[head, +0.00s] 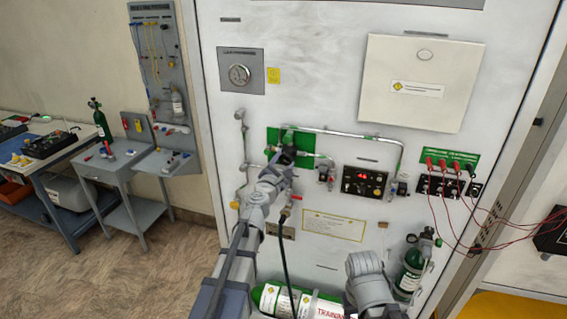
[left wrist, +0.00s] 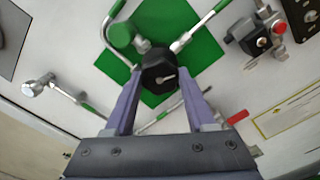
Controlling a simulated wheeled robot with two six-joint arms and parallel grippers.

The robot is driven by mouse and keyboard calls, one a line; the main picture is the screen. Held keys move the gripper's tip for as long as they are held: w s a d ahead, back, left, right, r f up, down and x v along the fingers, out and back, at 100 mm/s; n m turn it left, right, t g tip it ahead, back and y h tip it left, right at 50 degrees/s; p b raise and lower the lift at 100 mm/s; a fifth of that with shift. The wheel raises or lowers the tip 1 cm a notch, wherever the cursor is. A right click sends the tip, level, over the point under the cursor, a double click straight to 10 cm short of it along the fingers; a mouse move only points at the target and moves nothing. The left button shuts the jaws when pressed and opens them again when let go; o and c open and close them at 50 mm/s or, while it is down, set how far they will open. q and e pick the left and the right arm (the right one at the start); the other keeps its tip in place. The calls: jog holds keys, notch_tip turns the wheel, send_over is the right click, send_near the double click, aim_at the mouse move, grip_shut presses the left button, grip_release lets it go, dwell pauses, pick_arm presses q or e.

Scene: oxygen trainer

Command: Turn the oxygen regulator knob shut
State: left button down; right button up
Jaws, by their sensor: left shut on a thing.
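The black regulator knob (left wrist: 158,74), with a pale pointer mark on its face, sits in front of the green backing plate (left wrist: 176,32) on the white panel. In the left wrist view the two fingers of my left gripper (left wrist: 158,88) stand on either side of the knob, shut on it. In the head view my left gripper (head: 285,163) reaches up to the green plate (head: 312,142) and mostly hides the knob. My right arm shows at the bottom of the head view, but I cannot make out its gripper.
Pipes run around the green plate. A black box with a red display (head: 364,182) and a valve (head: 326,173) are to its right. A red-handled valve (head: 296,197) and black hose hang below. Red cables (head: 455,215) hang at right.

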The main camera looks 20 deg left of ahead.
pick_arm(q)
jog(key=n, duration=0.5)
jog(key=shift+n, duration=0.3)
jog(key=n, duration=0.6)
jog(key=shift+d, duration=0.15)
jog(key=n, duration=0.5)
jog(key=shift+s+n, duration=0.1)
jog(key=shift+n, duration=0.2)
jog(key=n, duration=0.5)
jog(key=shift+n, duration=0.4)
jog(key=shift+c, duration=1.2)
grip_release()
jog(key=s, duration=0.7)
jog(key=shift+s, duration=0.35)
